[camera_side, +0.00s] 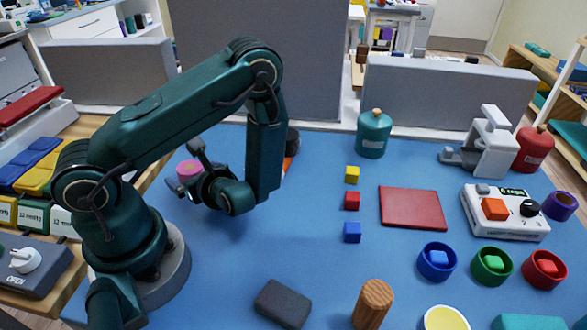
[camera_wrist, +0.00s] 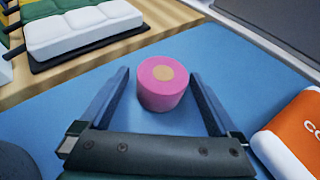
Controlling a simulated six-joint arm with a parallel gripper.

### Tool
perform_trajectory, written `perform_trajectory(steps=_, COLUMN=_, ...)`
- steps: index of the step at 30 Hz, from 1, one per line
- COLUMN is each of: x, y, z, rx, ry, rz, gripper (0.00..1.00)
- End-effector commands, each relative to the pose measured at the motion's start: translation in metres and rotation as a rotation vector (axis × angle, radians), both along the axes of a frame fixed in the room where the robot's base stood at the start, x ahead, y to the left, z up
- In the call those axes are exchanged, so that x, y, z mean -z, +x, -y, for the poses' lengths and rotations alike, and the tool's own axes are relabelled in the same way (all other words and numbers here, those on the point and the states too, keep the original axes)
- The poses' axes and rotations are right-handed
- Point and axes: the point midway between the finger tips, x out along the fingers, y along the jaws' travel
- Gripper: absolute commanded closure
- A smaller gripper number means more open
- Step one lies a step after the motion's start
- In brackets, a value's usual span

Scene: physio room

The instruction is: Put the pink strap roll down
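The pink strap roll (camera_wrist: 162,90) is a short pink cylinder with a tan core, upright between my gripper's fingers in the wrist view. A narrow strip of blue shows between the roll and each finger. My gripper (camera_wrist: 160,72) looks open around it. In the side view the pink roll (camera_side: 189,168) shows at the left, just beyond my gripper (camera_side: 195,178), near the blue table's left edge. The gripper partly hides the roll's lower part there, so its contact with the blue top is hard to see.
An orange item (camera_wrist: 294,135) lies right of my gripper in the wrist view. A white cushion (camera_wrist: 82,28) lies beyond the blue table's edge. In the side view, small cubes (camera_side: 352,201), a red pad (camera_side: 412,208) and several cups stand to the right. The blue middle (camera_side: 270,240) is clear.

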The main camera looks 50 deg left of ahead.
Motion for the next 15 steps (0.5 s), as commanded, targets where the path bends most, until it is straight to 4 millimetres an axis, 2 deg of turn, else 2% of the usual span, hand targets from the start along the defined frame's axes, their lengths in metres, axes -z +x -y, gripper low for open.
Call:
perform_trajectory(steps=5, x=-0.005, y=0.002, z=0.004, rx=0.003, ry=0.001, rz=0.002, gripper=0.03)
perform_trajectory(steps=8, x=-0.011, y=0.004, z=0.017, rx=0.007, ry=0.001, rz=0.006, gripper=0.03)
perform_trajectory(steps=15, x=-0.028, y=0.007, z=0.062, rx=0.007, ry=-0.003, rz=0.007, gripper=0.03)
